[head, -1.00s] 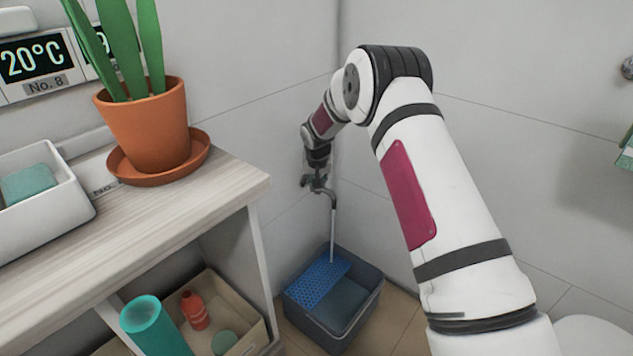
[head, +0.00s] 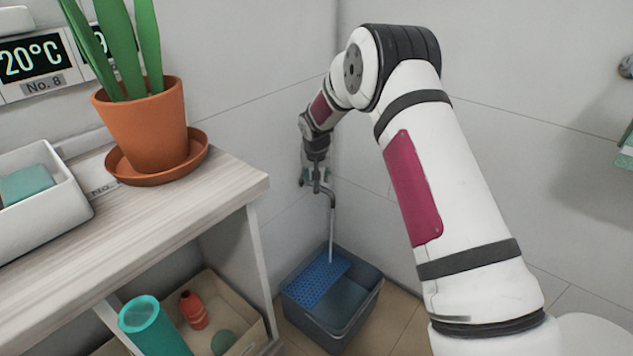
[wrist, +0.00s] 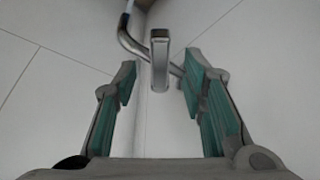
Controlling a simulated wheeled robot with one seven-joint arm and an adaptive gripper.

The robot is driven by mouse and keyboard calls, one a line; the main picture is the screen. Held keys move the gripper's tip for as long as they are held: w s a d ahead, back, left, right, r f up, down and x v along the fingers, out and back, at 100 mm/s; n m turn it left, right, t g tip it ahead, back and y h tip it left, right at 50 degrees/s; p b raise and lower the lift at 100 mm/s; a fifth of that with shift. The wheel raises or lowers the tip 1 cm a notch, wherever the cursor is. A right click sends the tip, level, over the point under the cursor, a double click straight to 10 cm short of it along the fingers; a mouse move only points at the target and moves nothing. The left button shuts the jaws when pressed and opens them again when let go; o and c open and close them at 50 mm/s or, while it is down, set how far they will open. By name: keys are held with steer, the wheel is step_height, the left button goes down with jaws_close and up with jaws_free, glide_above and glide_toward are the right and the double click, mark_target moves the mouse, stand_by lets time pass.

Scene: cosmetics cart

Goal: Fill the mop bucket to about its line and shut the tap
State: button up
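A grey-blue mop bucket (head: 367,304) stands on the floor in the corner, with a blue perforated wringer tray (head: 318,281) over its back left part. Its inside looks blue-grey; I cannot make out the fill line or the exact water level. A metal tap (head: 329,195) is on the wall above it, and a thin stream of water (head: 331,240) runs down from its spout into the bucket. My gripper (head: 316,180) is at the tap. In the wrist view my gripper (wrist: 160,76) is open, with the upright tap lever (wrist: 159,52) between its teal-padded fingers, apart from both.
A wooden shelf unit (head: 200,215) stands left of the bucket, bearing a potted plant (head: 145,125) and a white bin (head: 50,215). Below are a teal cylinder (head: 150,325) and a beige box (head: 262,333) with a red bottle (head: 194,310). Walls close the corner behind the tap.

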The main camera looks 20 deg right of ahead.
steer(key=v, duration=0.8)
steer(key=shift+s+r, duration=0.2)
steer(key=shift+r, duration=0.1)
steer(key=s+r+n+g, duration=0.1)
steer(key=s+r, duration=0.8)
steer(key=s, duration=0.4)
steer(key=s+r+g, duration=0.1)
steer(key=s+r, duration=0.8)
steer(key=s, duration=0.4)
steer(key=s+f+n+g+y, duration=0.1)
steer(key=s+n+g, duration=0.1)
steer(key=s, duration=2.9)
step_height(320, 180, up, 30)
steer(key=t+p, duration=0.4)
steer(key=p, duration=2.5)
steer(key=shift+a+r, duration=0.2)
steer(key=shift+a, duration=0.05)
